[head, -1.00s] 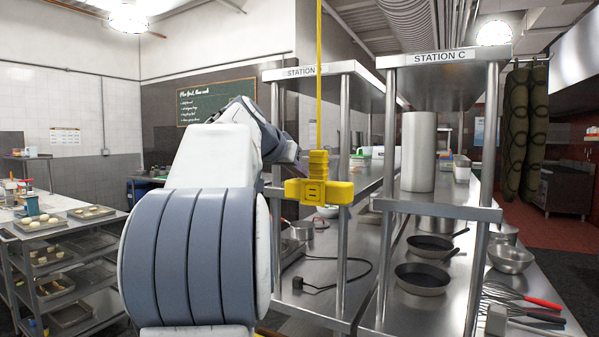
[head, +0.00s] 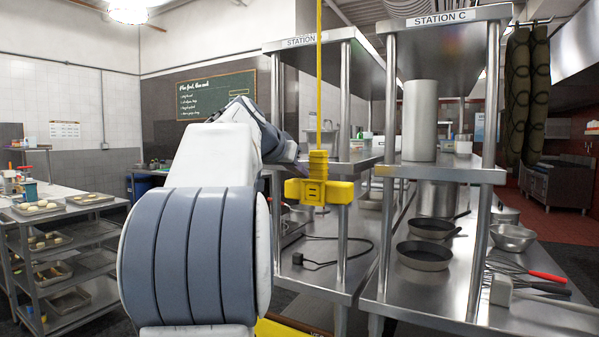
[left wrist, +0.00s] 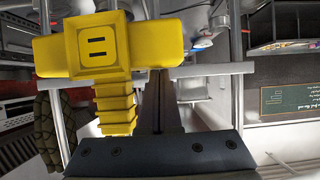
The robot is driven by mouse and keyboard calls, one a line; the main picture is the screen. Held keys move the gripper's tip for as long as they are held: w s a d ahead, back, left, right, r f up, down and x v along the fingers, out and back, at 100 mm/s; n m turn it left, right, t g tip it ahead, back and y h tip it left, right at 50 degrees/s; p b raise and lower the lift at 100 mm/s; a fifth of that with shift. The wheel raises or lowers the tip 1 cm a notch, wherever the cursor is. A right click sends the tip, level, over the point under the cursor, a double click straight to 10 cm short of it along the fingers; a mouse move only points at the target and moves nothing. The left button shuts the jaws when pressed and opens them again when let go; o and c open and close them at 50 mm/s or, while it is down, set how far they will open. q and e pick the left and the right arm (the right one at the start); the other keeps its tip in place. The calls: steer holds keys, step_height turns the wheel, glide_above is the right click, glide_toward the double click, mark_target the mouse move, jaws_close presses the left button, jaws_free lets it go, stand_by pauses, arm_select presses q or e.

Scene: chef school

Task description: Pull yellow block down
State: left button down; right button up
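The yellow block (head: 320,191) is a pendant-like piece with slots on its front, a wide crossbar and a ribbed neck. It hangs in mid-air from a yellow cable (head: 319,90) in the head view. In the left wrist view the block (left wrist: 97,50) fills the upper left, with its ribbed neck pointing down. My left gripper (left wrist: 162,105) shows there as a narrow dark bar, its fingers seemingly together, beside the neck and below the crossbar's right end. I see no grip on the block; contact is unclear. In the head view my left arm reaches close to the block's left side. My right gripper is out of view.
Behind the block stand steel shelving units, one marked Station C (head: 440,19), with pans (head: 424,255), whisks and a bowl (head: 513,237). A tray rack (head: 65,260) stands at the left. Open air surrounds the block's right side and underside.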

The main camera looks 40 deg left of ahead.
arm_select(q)
steer(key=shift+f, duration=0.45)
step_height(320, 180, down, 14)
steer(key=b, duration=1.3)
steer(key=shift+b, duration=0.3)
steer(key=s+d+r+p, duration=0.2)
steer(key=s+r, duration=0.5)
steer(key=shift+s, duration=0.4)
stand_by(0.5)
steer(key=shift+a, duration=0.1)
stand_by(0.8)
